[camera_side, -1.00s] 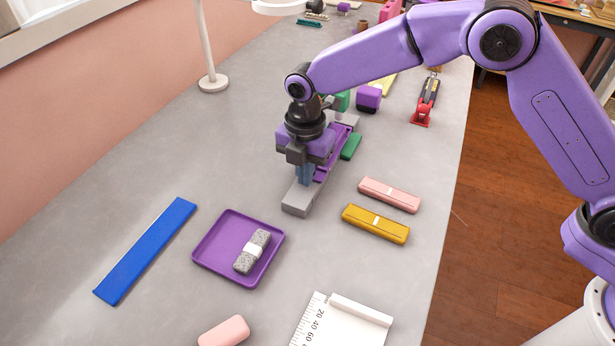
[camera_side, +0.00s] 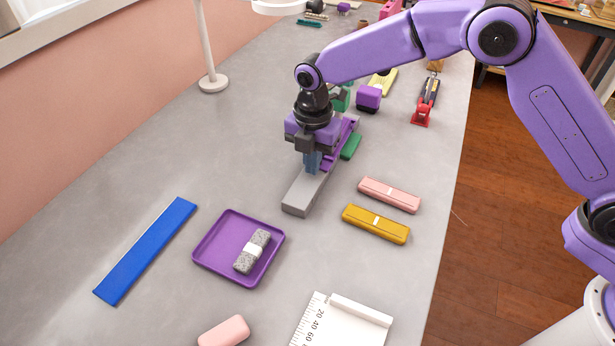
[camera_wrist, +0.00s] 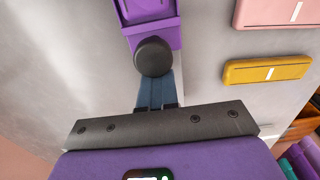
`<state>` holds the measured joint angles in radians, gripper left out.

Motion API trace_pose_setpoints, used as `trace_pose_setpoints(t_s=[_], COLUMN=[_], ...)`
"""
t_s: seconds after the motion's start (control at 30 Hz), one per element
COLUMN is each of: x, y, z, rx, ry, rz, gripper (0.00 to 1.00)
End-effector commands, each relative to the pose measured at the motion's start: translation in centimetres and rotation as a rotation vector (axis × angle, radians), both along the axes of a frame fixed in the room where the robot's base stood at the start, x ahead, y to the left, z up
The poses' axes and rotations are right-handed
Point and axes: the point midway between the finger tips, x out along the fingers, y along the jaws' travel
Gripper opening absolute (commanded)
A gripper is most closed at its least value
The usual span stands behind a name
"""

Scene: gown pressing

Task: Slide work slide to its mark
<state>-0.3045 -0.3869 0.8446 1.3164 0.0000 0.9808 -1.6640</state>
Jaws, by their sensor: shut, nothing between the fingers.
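The purple work slide (camera_side: 346,132) sits on a long grey rail (camera_side: 302,196), towards its far end, partly hidden behind my gripper (camera_side: 311,168) in the side view. In the wrist view the slide (camera_wrist: 150,10) shows at the top, with a round black knob (camera_wrist: 153,57) at its near end. My gripper's blue fingers (camera_wrist: 157,88) are shut and empty. They point down over the rail, right at the near side of the knob; I cannot tell if they touch it. No mark on the rail can be made out.
Green blocks (camera_side: 351,146) stand close beside the rail's far part. Pink (camera_side: 389,194) and mustard (camera_side: 375,223) cases lie to its right. A purple tray (camera_side: 205,262) with a grey bar and a blue strip (camera_side: 146,250) lie to the left.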

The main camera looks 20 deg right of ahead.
Motion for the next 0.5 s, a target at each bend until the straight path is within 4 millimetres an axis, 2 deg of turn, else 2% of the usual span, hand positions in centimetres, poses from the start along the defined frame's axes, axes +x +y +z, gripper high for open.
trace_pose_setpoints(t_s=[0.13,0.5], x=[0.64,0.67], y=[-0.67,-0.69], z=[0.0,0.01], rx=[0.0,0.0], ry=[0.0,0.0], rz=[-0.001,0.0], gripper=[0.0,0.0])
